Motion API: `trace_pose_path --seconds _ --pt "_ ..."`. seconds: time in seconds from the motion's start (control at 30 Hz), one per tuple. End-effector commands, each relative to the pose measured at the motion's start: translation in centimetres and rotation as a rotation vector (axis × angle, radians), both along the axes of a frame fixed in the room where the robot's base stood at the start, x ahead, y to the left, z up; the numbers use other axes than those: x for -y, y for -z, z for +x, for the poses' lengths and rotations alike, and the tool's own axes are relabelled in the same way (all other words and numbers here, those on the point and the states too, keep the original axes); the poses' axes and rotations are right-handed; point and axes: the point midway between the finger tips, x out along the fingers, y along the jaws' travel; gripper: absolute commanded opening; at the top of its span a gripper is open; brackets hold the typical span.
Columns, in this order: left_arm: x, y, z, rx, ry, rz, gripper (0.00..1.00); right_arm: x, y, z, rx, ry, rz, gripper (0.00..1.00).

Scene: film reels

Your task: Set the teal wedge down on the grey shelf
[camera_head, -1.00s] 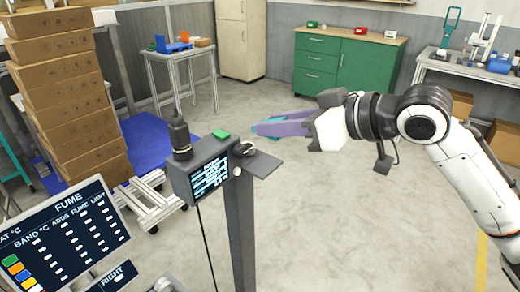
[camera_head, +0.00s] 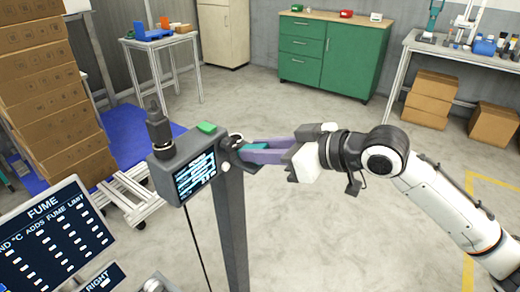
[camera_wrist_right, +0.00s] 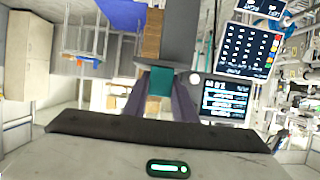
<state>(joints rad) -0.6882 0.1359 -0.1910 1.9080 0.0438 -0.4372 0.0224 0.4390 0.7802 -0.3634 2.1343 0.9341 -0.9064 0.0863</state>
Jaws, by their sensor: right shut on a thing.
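The teal wedge (camera_head: 257,147) is between the fingers of my right gripper (camera_head: 262,152), which is shut on it. In the right wrist view the wedge (camera_wrist_right: 161,83) shows between the two purple fingers. The grey shelf (camera_head: 229,158) is a small plate on the side of the dark post. The fingertips and wedge are at the shelf, partly covering it; I cannot tell whether the wedge touches it. In the right wrist view the shelf (camera_wrist_right: 145,69) lies just past the wedge. My left gripper is not in view.
A FUME screen (camera_head: 50,240) stands at lower left. Stacked cartons (camera_head: 50,95) are at left. The floor right of the post is clear.

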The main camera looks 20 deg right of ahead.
Motion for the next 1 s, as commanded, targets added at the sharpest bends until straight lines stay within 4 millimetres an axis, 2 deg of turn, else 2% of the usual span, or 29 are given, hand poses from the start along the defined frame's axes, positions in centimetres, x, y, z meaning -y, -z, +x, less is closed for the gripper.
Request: trace_pose_path --seconds 0.27,0.3,0.37,0.4,0.77,1.0 --pt "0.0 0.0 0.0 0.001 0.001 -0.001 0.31 0.0 0.3 0.0 0.0 0.0 0.0 0.03" --pt "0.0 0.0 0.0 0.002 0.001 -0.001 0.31 0.0 0.2 0.0 0.001 0.0 0.001 0.31" --pt "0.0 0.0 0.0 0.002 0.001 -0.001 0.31 0.0 0.2 0.0 0.0 0.0 0.0 0.41" --pt "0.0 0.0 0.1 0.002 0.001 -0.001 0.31 0.0 0.2 0.0 0.0 0.0 0.0 0.43" --pt "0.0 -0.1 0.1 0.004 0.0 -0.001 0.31 0.2 -0.2 -0.1 0.001 0.001 -0.001 0.43" --pt "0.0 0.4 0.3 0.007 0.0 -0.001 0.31 2.7 -1.5 -3.2 0.0 0.004 -0.006 0.43"
